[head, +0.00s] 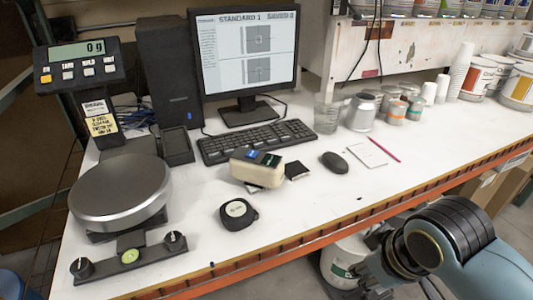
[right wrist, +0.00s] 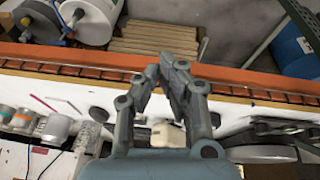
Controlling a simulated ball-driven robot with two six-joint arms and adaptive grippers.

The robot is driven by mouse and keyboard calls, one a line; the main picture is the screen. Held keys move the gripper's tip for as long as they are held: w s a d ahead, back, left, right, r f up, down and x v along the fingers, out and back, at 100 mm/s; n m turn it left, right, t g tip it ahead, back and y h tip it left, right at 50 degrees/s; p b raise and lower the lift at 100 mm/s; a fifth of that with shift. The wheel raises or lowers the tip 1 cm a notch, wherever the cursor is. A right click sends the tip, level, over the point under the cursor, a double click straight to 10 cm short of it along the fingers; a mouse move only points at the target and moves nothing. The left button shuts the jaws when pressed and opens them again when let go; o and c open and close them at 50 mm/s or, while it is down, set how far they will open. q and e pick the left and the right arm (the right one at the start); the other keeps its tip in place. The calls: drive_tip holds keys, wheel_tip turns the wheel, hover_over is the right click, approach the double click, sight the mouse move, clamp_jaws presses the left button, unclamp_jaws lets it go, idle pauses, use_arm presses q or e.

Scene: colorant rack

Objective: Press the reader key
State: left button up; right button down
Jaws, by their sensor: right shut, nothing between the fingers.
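In the right wrist view a cream body (right wrist: 168,135), likely the reader, shows between my finger links. My right gripper (right wrist: 160,68) is shut and empty. In the head view it is at the lower right, beyond the bench's front edge and well apart from the reader. My left gripper is in neither view.
A scale (head: 121,190) stands at left. The monitor (head: 245,45) reads "STANDARD 1" and "SAVED 0". Cans and cups stand behind. The front right bench top is clear.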

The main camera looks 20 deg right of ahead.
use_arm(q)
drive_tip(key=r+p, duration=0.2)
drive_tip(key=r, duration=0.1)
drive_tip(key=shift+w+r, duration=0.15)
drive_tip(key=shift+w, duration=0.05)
use_arm(e)
drive_tip(key=w+a+r+n+t+y, duration=0.1)
drive_tip(key=w+a+r+n, duration=0.2)
drive_tip(key=w, duration=0.9)
drive_tip(key=w+a+r+n+t+y, duration=0.1)
drive_tip(key=w+a+r+n+t, duration=0.1)
drive_tip(key=w+r, duration=0.6)
drive_tip(key=w+a+r+n+t, duration=0.2)
drive_tip(key=w+a+r+n, duration=0.2)
drive_tip(key=w, duration=1.2)
drive_tip(key=shift+w+r+n+y, duration=0.15)
drive_tip(key=shift+r+n+y, duration=0.25)
drive_tip(key=shift+r, duration=0.3)
drive_tip(key=b, duration=0.7)
hover_over(250, 154)
wheel_tip(250, 154, down, 7)
drive_tip(key=shift+f, duration=0.1)
drive_tip(key=shift+f+b, duration=0.3)
drive_tip(key=shift+f, duration=0.5)
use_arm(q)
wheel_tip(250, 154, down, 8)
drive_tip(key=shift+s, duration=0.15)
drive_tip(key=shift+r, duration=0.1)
use_arm(e)
drive_tip(key=shift+f, duration=0.15)
